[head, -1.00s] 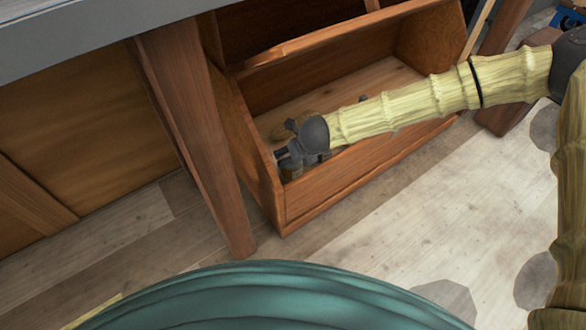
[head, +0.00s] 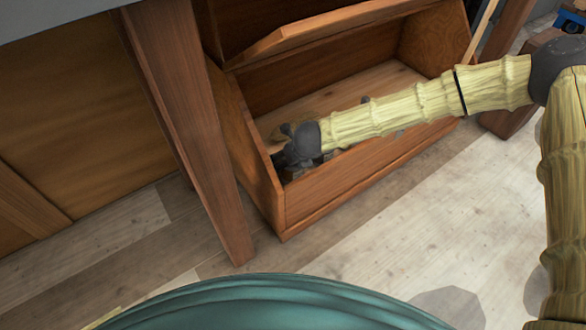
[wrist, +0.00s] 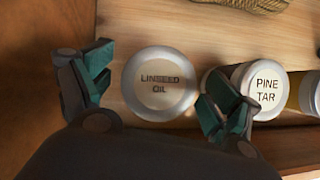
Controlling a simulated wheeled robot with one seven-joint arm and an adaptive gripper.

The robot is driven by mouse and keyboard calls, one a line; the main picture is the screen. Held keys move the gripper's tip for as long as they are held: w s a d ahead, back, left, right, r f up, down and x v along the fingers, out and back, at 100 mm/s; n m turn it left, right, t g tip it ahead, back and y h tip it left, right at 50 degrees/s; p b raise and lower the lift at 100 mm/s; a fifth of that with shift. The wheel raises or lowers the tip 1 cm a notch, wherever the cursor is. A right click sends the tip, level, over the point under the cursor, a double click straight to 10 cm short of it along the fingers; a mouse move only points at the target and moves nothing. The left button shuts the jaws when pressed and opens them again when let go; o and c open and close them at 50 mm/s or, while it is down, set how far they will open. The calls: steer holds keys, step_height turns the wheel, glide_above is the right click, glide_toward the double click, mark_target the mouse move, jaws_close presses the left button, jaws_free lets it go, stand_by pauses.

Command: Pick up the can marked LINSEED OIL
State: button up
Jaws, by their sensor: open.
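The can marked LINSEED OIL (wrist: 160,84) stands upright in the wooden bin, its round pale lid facing up in the wrist view. My gripper (wrist: 155,97) is open, with one teal-padded finger on each side of the can. The left finger is apart from the lid; the right finger sits in the narrow space between this can and the one marked PINE TAR (wrist: 262,84). I cannot tell whether the right finger touches either can. In the head view my gripper (head: 286,163) is down inside the bin's left end and hides the cans.
The bin (head: 350,176) has a raised front board and a side wall close to my gripper's left. Another can (wrist: 311,92) stands at the right edge of the wrist view. A coiled rope-like thing (wrist: 245,4) lies behind. A wooden leg (head: 190,130) stands left of the bin.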

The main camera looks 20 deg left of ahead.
steer(key=c, duration=1.5)
steer(key=shift+o, duration=0.2)
